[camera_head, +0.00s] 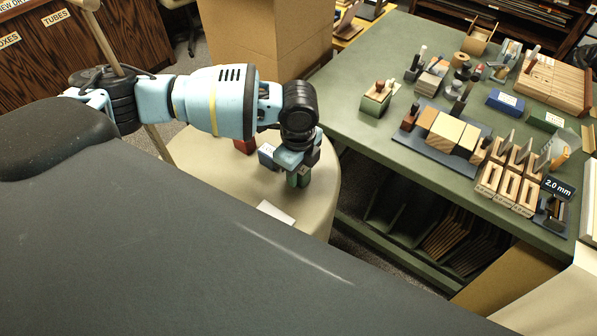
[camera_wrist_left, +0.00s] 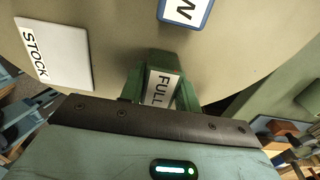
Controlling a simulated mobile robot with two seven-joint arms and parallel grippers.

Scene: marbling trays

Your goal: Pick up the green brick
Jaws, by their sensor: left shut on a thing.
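The green brick (camera_head: 297,178) is on the round beige table (camera_head: 325,205), below my left gripper (camera_head: 298,160) in the head view. In the left wrist view, the green brick (camera_wrist_left: 166,62) carries a white label reading FULL. My left gripper (camera_wrist_left: 162,92) is shut on it, with a finger on each side. I cannot tell whether the brick still touches the table. The gripper hides part of the brick in the head view. My right gripper is not in view.
A blue brick (camera_head: 267,157) stands close beside the green one, with a red brick (camera_head: 244,146) further left. A white card reading STOCK (camera_wrist_left: 56,54) lies on the round table. A cardboard box (camera_head: 255,40) stands behind. A green workbench (camera_head: 345,85) with blocks is at right.

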